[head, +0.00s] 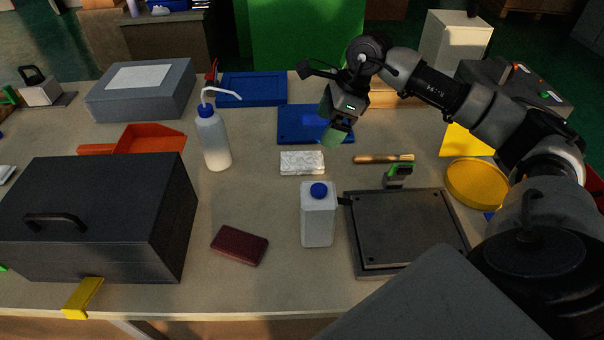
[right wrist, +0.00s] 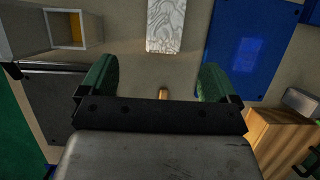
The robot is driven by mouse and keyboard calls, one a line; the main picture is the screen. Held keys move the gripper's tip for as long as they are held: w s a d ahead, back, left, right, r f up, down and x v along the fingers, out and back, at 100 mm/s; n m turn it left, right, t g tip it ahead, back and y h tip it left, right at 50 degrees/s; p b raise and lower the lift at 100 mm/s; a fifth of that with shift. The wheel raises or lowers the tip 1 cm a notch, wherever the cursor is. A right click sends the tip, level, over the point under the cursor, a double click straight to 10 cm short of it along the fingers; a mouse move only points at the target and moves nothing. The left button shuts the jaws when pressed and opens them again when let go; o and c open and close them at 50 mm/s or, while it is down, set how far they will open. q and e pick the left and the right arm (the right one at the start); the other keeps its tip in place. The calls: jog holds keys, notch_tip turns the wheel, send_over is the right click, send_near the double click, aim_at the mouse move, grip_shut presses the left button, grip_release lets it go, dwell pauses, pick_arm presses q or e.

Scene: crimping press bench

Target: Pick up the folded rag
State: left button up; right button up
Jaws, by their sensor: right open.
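A white, grey-veined flat bundle (head: 302,163), which looks like the folded rag, lies on the bench behind the white bottle with the blue cap. It also shows at the top of the right wrist view (right wrist: 165,25), ahead of the fingers. My right gripper (head: 333,121) is open and empty above the bench, up and to the right of the rag, over the near blue panel's right side. Its two green fingers stand apart in the right wrist view (right wrist: 155,78). My left gripper is not in view.
A blue-capped white bottle (head: 317,218) and a dark red flat item (head: 239,245) are in front of the rag. A wash bottle (head: 213,140) stands to its left. A wooden rod (head: 384,158) and a dark plate (head: 405,232) lie to its right. A blue panel (head: 295,125) lies behind.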

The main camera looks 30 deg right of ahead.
jog(key=f, duration=0.1)
send_over(306, 159)
jog(key=s+d, duration=0.2)
notch_tip(306, 159, down, 5)
jog(key=shift+r, duration=0.15)
jog(key=x, duration=0.5)
jog(key=shift+w+f, duration=0.25)
jog(key=shift+w, duration=0.25)
jog(key=c, duration=1)
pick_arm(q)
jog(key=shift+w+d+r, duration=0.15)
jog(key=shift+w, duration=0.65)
pick_arm(e)
jog(key=shift+r, duration=0.1)
